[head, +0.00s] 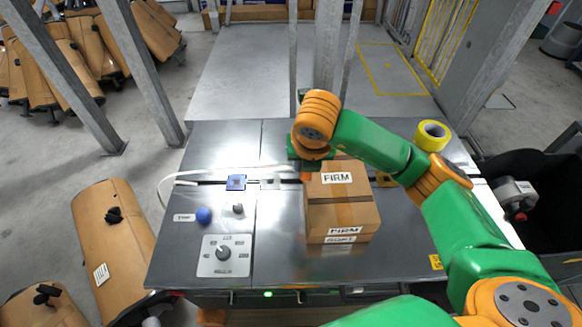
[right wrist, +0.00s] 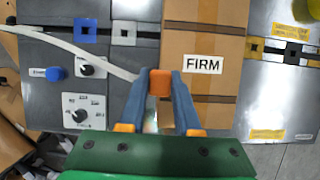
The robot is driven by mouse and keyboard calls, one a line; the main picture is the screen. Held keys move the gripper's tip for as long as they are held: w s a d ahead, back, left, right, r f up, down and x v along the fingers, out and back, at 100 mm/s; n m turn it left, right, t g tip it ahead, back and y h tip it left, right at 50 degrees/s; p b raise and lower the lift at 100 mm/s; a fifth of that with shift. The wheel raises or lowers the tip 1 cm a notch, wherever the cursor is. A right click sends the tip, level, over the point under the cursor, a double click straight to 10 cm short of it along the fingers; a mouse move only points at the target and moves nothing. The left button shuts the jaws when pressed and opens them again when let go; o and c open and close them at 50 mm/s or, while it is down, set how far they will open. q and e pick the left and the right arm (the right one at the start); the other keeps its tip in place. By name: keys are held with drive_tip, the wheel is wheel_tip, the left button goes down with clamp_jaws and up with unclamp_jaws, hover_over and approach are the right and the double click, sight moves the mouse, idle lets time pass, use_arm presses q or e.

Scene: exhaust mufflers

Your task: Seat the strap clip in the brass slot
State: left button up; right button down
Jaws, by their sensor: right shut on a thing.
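My right gripper (right wrist: 160,76) is shut on the orange strap clip (right wrist: 160,86) in the right wrist view. It is over the left part of the cardboard box. A white strap (right wrist: 85,53) runs from the left to the gripper; it also shows in the head view (head: 215,171). In the head view my wrist hides most of the gripper. My left gripper is not in view.
The FIRM box (head: 342,208) stands on the metal table between the clip-side slots and the brass one. A blue slot (head: 236,182) and a pale slot (right wrist: 124,32) lie left of it. A dial panel (head: 224,256) and blue button (head: 204,215) are front left. Yellow tape (head: 433,130) sits back right.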

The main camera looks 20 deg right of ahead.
drive_tip(key=w+d+b, duration=0.2)
drive_tip(key=w+d, duration=0.1)
drive_tip(key=d, duration=1.8)
drive_tip(key=s+d+f+b, duration=0.1)
drive_tip(key=d+f+b, duration=0.5)
drive_tip(key=f, duration=0.3)
drive_tip(key=shift+s+d, duration=0.3)
drive_tip(key=shift+s, duration=0.05)
drive_tip(key=shift+f, duration=0.1)
drive_tip(key=shift+f+b, duration=1.55)
drive_tip(key=shift+f, duration=0.7)
drive_tip(key=shift+p, duration=0.7)
drive_tip(key=shift+f+b, duration=0.35)
drive_tip(key=shift+f, duration=0.15)
